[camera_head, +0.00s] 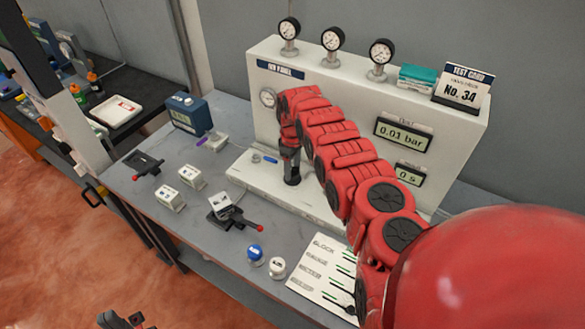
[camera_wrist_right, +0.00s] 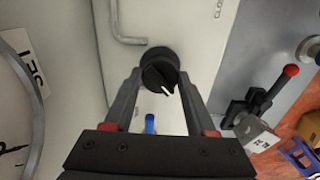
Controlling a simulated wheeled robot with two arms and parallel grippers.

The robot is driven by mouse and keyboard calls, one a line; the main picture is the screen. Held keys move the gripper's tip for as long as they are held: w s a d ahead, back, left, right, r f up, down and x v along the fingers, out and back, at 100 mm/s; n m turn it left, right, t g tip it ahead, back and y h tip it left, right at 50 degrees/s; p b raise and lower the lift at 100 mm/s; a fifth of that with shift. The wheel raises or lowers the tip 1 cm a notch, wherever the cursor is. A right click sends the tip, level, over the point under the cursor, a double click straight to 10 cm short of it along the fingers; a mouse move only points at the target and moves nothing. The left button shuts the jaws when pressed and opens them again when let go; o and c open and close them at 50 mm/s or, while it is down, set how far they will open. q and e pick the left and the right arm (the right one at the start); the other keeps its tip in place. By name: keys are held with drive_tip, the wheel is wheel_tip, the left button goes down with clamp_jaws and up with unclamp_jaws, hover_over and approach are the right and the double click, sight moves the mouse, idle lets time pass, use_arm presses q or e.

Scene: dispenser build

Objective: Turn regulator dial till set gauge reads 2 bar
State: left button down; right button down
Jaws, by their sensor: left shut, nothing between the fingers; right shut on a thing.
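The regulator dial (camera_wrist_right: 158,72) is a round black knob with a white pointer mark aimed to the lower right in the wrist view. My right gripper (camera_wrist_right: 161,80) is shut on it, with one finger on each side. In the head view my red right arm hides the dial. The set gauge (camera_head: 268,97) is a round white dial on the panel's left face. Only part of it (camera_wrist_right: 10,125) shows at the wrist view's left edge, and its reading cannot be made out. My left gripper (camera_head: 124,320) is shut and empty at the bottom edge of the head view.
The white panel (camera_head: 390,95) carries three top gauges, a display (camera_head: 403,136) reading 0.01 bar, and a test card (camera_head: 462,88). A blue-handled part (camera_wrist_right: 150,123) lies near my right fingers. Small blocks, clamps and caps (camera_head: 254,252) stand on the grey table in front.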

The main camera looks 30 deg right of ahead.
drive_tip(key=shift+m, duration=0.3)
drive_tip(key=c, duration=1.6)
unclamp_jaws()
drive_tip(key=shift+f+m+b, duration=0.1)
drive_tip(key=shift+m+b, duration=0.85)
drive_tip(key=shift+m, duration=0.05)
drive_tip(key=c, duration=1.6)
unclamp_jaws()
drive_tip(key=m+b, duration=0.6)
drive_tip(key=b, duration=0.1)
drive_tip(key=shift+w+f+b, duration=0.1)
drive_tip(key=shift+b, duration=0.25)
drive_tip(key=m+b, duration=0.1)
drive_tip(key=m, duration=0.1)
drive_tip(key=shift+m, duration=0.3)
drive_tip(key=shift+r+m+b, duration=0.25)
drive_tip(key=shift+m+b, duration=0.2)
drive_tip(key=shift+m, duration=0.55)
drive_tip(key=shift+c, duration=1.1)
unclamp_jaws()
